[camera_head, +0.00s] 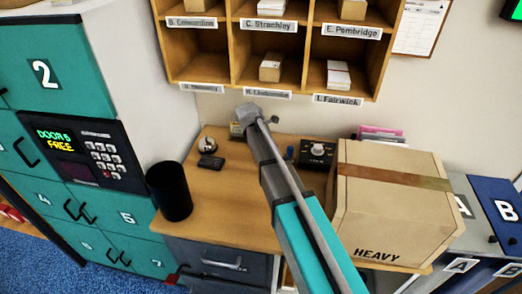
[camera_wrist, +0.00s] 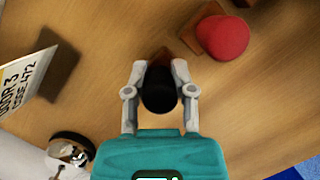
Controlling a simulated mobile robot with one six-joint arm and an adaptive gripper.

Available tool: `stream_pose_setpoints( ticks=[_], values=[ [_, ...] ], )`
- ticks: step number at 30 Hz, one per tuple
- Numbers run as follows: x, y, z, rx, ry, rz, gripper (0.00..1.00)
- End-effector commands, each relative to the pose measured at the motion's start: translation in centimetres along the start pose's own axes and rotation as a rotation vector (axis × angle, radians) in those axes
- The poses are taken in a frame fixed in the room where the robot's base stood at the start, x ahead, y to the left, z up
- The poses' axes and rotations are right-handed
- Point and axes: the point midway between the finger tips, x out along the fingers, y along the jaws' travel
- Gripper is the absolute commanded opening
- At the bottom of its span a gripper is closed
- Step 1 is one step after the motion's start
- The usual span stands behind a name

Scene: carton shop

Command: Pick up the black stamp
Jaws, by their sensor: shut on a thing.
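In the wrist view the black stamp (camera_wrist: 159,91) shows as a round black knob, with a dark brown patch just past it. My gripper (camera_wrist: 161,70) has one finger on each side of the knob and is shut on it. Whether the stamp's base touches the desk I cannot tell. In the head view my arm reaches over the back of the desk, and the fingers and black stamp are hidden there.
A red stamp (camera_wrist: 223,38) is close by. A card (camera_wrist: 28,82) reading DOOR 3 CODE 472 and a bell (camera_wrist: 70,150) are to the left. On the desk (camera_head: 228,200) stand a black cup (camera_head: 170,192), a dial box (camera_head: 318,153) and a HEAVY carton (camera_head: 390,205).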

Motion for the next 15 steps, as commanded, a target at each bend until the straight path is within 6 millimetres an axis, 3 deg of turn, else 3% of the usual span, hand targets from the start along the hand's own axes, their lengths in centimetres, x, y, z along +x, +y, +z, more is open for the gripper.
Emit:
stream_pose_setpoints(
  ticks=[15],
  values=[
    [-2.5, 0.0, 0.8, 0.000, 0.000, 0.000, 0.00]
  ],
)
